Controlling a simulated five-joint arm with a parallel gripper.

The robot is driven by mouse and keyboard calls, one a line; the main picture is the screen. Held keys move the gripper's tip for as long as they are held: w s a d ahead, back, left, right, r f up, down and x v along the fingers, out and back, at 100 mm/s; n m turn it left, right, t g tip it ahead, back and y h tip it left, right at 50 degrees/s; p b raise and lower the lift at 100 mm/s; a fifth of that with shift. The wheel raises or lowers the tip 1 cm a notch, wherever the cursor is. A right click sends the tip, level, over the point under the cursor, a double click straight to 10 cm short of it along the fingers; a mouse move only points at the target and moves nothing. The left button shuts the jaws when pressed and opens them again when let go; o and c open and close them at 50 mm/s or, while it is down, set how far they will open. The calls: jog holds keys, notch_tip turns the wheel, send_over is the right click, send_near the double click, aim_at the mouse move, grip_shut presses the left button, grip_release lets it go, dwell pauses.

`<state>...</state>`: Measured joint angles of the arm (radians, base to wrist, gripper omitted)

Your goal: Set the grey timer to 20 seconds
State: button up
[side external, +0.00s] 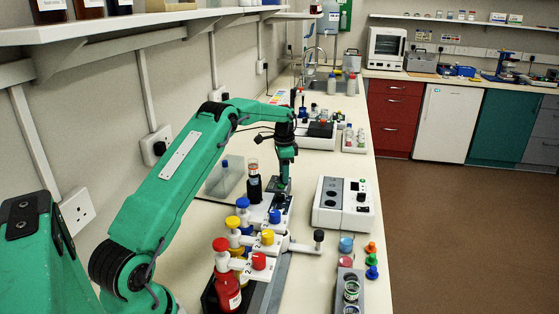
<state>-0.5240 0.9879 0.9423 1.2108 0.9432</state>
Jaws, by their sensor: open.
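My gripper (283,184) points down over the bench, low above a small pale grey unit with a dark panel (282,200). Its jaws are open and look empty; they are too small here to tell whether they touch the unit. The gripper hides part of that unit. To the right stands a whitish box (325,215) with a dark panel, a black knob and a small green light. No label or digits are readable, so I cannot tell for sure which unit is the grey timer.
A dark bottle (254,188) stands just left of my gripper. In front are bottle-top dispensers with blue, yellow and red caps (220,244) and a red bottle (228,290). A grey rack (376,296) holds jars.

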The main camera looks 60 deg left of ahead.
jog(key=shift+r, duration=0.15)
notch_tip(320, 180, up, 7)
jog(key=shift+r, duration=0.3)
dwell(0.5)
